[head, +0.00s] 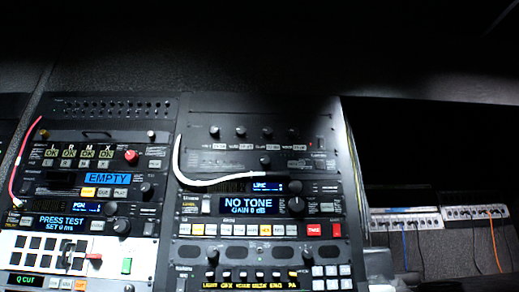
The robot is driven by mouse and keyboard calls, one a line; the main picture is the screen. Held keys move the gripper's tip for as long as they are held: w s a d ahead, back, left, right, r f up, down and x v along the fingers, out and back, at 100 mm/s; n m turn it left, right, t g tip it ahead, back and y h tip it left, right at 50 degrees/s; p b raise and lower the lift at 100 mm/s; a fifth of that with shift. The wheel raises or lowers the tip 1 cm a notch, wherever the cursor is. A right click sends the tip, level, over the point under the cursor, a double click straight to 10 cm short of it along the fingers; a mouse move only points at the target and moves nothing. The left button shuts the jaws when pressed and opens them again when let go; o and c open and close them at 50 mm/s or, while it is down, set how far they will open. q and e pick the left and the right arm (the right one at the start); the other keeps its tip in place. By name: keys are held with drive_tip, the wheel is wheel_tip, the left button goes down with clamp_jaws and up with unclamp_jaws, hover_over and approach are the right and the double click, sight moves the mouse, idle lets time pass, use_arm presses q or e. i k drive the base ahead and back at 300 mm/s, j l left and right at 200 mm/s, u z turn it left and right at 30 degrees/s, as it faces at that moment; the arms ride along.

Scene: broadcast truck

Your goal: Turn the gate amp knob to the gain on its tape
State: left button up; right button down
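The right rack holds a panel with a row of small dark knobs (240,132). Light label strips (240,147) sit under them, too small to read surely. I cannot tell which knob is the gate amp one. Below, a blue display (248,205) reads "NO TONE" and "GAIN 0 dB", with a larger dark knob (296,205) at its right. A smaller display (265,187) is above it. Neither gripper is in view.
A white cable (176,165) loops over the right rack's front. A pink cable (22,165) hangs on the left rack, which has a display reading "EMPTY" (108,178). Patch units (405,221) with blue and orange cables stand at right. The top is dark.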

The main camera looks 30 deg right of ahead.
sight(268, 131)
drive_tip(key=k+l+z, duration=0.1)
drive_tip(key=z, duration=0.85)
drive_tip(key=l+z, duration=0.2)
drive_tip(key=l, duration=0.3)
